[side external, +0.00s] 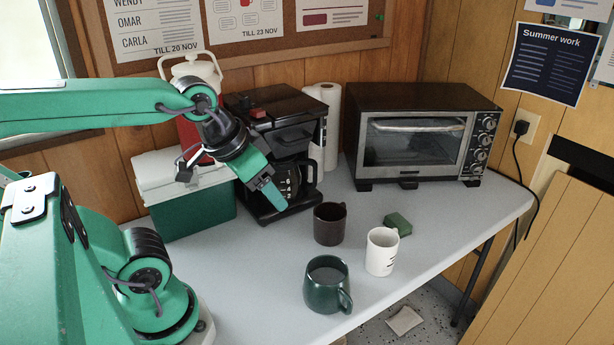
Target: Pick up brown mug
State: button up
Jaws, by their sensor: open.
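The brown mug (328,226) stands upright on the grey table, its dark opening up and its handle toward the right rear. My gripper (272,194) is in the air to the left of and above the brown mug, in front of the coffee maker, apart from the mug. Its jaws are open and nothing shows between them. A white mug (381,254) with dark marks stands close to the right of the brown mug. A dark green mug (325,290) stands in front of it.
A green block (398,224) lies behind the white mug. The black coffee maker (285,125), a toaster oven (415,142), a paper roll (325,120) and a green-and-white cooler (175,195) line the back. The table (245,285) is clear left of the mugs; its front edge is near the green mug.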

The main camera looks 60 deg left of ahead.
jog(key=w+a+n+g, duration=0.1)
jog(key=w+a+n, duration=0.1)
jog(key=w+n, duration=0.4)
jog(key=n+g, duration=0.3)
jog(key=n, duration=0.8)
send_near(341, 211)
jog(key=w+f+n, duration=0.1)
jog(key=w+a+f+n+g, duration=0.1)
jog(key=n, duration=0.1)
jog(key=w+a+f+n, duration=0.1)
jog(key=shift+f+n+g, duration=0.25)
jog(key=shift+n+g, duration=0.05)
jog(key=shift+n, duration=0.1)
jog(key=shift+w+a+f, duration=0.1)
jog(key=shift+f, duration=0.2)
jog(key=shift+f, duration=0.1)
jog(key=shift+f, duration=3.8)
